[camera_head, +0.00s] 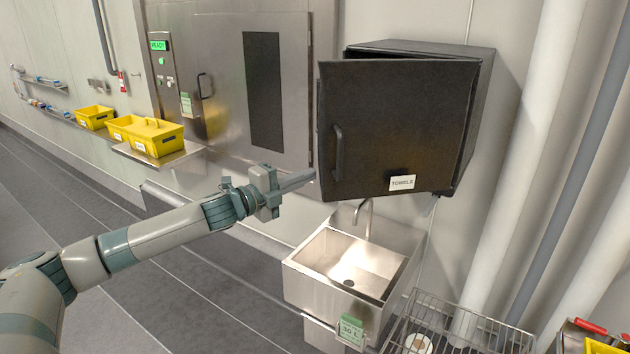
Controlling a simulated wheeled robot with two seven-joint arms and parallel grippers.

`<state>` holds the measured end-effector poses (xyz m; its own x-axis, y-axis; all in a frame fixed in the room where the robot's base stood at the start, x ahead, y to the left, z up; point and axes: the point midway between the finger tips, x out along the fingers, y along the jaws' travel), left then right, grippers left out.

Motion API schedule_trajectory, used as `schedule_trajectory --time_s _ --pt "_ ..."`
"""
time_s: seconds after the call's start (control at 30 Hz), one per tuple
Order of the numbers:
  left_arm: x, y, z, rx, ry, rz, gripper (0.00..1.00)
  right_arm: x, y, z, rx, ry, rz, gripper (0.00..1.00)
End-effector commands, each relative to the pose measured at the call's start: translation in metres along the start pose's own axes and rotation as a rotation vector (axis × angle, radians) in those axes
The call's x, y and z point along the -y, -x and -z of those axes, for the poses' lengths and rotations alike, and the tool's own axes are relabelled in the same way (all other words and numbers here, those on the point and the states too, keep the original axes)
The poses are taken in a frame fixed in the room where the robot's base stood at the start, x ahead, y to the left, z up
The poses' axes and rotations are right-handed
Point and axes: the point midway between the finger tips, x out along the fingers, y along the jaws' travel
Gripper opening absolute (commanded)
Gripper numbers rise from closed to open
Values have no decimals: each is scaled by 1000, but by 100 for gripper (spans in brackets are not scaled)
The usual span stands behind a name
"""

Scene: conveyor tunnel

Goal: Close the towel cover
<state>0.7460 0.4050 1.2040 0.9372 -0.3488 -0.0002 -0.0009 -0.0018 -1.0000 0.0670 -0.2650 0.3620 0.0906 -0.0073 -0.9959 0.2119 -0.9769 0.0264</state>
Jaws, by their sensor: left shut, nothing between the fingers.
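The towel cover (390,125) is a dark door with a vertical bar handle (339,152) on its left side and a white TOWELS label. It hangs on the front of a dark wall cabinet (478,80). The door stands slightly ajar, with its left edge out from the cabinet body. My left gripper (305,180) is shut and empty, with its fingertips close to the door's lower left edge, left of the handle. I cannot tell whether they touch the door. My right gripper is not in view.
A steel sink (350,262) with a tap is below the cabinet. A wire rack (455,325) stands at lower right, and white pipes (520,150) run up the right wall. Yellow bins (158,140) sit on a shelf at left, beside a steel machine (230,60). The floor at left is clear.

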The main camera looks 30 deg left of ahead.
Motion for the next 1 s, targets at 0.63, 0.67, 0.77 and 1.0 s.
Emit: schedule_trajectory --time_s 0.63,0.67,0.77,1.0 --pt "0 0 1 -1 0 0 0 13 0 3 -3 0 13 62" --pt "0 0 1 -1 0 0 0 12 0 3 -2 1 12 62" --pt "0 0 1 -1 0 0 0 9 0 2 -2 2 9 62" --pt "0 0 1 -1 0 0 0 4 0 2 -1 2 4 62"
